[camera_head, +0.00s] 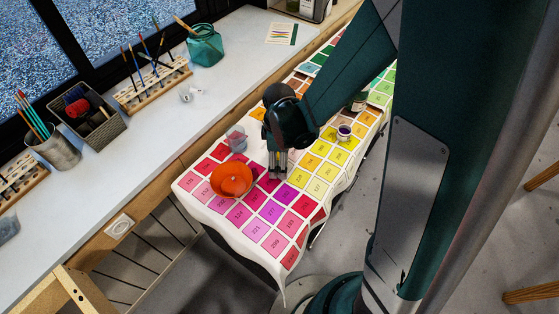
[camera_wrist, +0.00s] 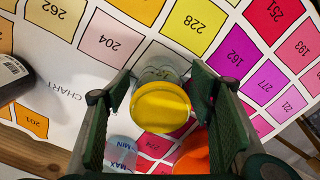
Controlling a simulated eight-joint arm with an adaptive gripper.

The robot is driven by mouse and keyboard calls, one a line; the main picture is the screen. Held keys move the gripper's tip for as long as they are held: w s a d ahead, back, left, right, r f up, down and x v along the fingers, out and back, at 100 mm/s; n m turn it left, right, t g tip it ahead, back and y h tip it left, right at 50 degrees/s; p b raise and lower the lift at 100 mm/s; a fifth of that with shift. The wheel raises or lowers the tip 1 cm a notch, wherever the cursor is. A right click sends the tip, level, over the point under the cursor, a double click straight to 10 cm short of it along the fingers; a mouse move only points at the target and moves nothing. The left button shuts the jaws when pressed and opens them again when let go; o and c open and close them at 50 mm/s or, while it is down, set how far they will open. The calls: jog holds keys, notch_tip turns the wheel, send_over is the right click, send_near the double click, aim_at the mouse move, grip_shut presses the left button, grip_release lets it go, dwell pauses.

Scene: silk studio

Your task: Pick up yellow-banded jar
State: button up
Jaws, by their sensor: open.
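In the wrist view a clear glass jar with a round yellow part (camera_wrist: 160,106) stands on the colour chart cloth. The yellow disc faces my camera, and the clear glass (camera_wrist: 160,66) shows beyond it. My gripper (camera_wrist: 158,76) is open, with one finger on each side of the jar. I cannot tell whether either finger touches it. In the head view my gripper (camera_head: 278,174) points down at the cloth, and the jar is not clearly visible there.
A small jar with dark purple contents (camera_head: 344,131) stands to the right. A dark bottle (camera_wrist: 14,78) is at the wrist view's left. The cloth's front (camera_head: 262,232) is clear.

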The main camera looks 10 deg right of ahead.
jog(key=c, duration=1.1)
jog(key=shift+r, duration=0.2)
jog(key=shift+r+p, duration=1.3)
jog(key=shift+r, duration=3.45)
